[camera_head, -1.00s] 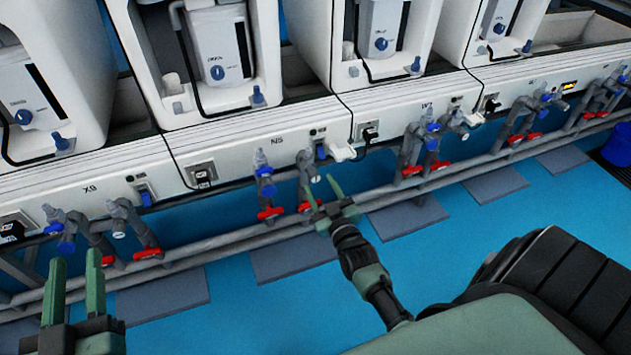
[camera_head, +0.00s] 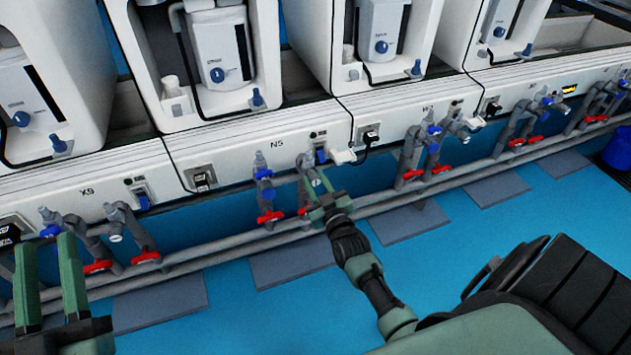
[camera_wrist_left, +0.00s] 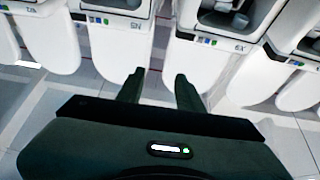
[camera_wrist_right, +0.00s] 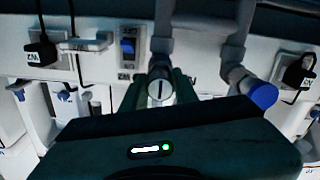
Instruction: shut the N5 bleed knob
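The N5 panel (camera_head: 277,144) is in the middle of the head view, with grey pipes and valves below it. A small round knob with a pale face and a dark slot (camera_wrist_right: 160,90), seemingly the N5 bleed knob, shows in the right wrist view; its slot looks nearly upright there. My right gripper (camera_head: 320,188) is at this knob, with one finger on each side; contact cannot be told. Its fingers partly hide the knob in the head view. My left gripper (camera_head: 48,250) is open and empty at the lower left, away from N5.
N5 also has a blue knob (camera_head: 264,174) and a red handle (camera_head: 270,217) to the left of my right gripper. A grey rail pipe (camera_head: 220,243) runs below. Neighbouring stations X9 (camera_head: 87,191) and N7 (camera_head: 428,107) have similar valves.

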